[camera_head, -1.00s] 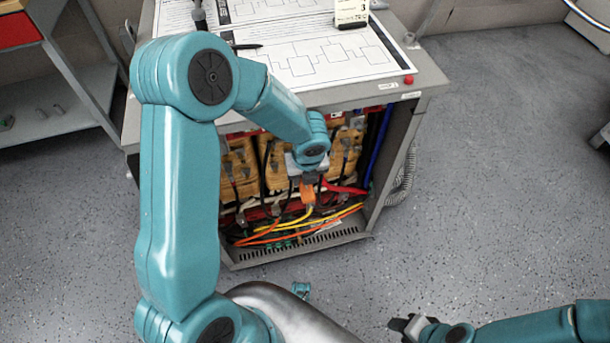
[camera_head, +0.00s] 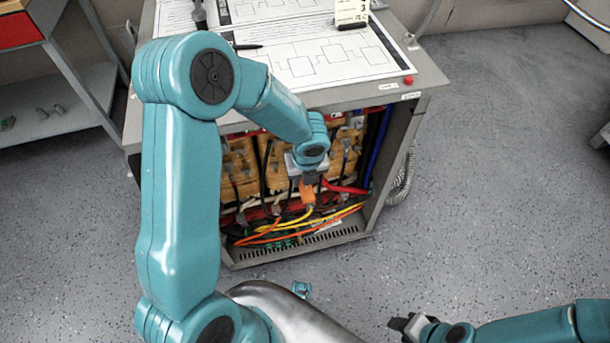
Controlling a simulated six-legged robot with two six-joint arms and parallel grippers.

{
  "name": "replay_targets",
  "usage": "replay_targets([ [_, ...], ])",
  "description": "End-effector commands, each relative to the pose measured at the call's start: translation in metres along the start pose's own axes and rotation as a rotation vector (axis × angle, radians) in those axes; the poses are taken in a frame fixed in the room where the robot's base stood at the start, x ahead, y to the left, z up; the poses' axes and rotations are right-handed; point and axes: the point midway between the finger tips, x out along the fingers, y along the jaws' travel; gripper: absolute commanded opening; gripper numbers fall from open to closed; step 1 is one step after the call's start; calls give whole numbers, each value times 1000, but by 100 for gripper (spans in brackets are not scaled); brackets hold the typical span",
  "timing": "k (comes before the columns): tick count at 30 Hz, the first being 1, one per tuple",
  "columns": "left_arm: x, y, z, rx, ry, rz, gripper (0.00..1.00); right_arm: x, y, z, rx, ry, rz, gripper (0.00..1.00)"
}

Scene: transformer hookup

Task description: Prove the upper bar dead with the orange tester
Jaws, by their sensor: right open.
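The orange tester (camera_head: 307,193) is inside the open front of the grey cabinet, in front of the yellow-brown coils. My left gripper (camera_head: 309,181) reaches in from above and is shut on the tester's upper end. The gripper's fingers are small and partly hidden by its wrist. I cannot clearly make out the upper bar; my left arm and the cabinet top cover much of the upper interior. I cannot tell whether the tester touches anything. My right gripper (camera_head: 408,326) is open and empty, low in front of the cabinet, above the floor.
The grey cabinet (camera_head: 432,78) has diagram sheets (camera_head: 325,62), a pen and a red button (camera_head: 408,80) on top. Yellow and orange cables (camera_head: 290,226) lie low inside; a blue cable runs up its right side. A shelf (camera_head: 60,118) stands left.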

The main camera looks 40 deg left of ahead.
Motion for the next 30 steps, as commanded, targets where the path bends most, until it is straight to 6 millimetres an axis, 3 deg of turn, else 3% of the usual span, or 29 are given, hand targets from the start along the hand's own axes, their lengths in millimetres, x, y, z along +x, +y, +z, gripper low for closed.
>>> replay_targets([
  [1,-8,-2,22,-39,-33,-20,5,-2,-1,0,0,0,0,43],
  [25,-7,-2,23,-39,-33,-20,5,-4,-2,0,0,0,0,43],
  [30,-6,-3,16,-38,-33,-21,5,1,0,0,0,0,0,43],
])
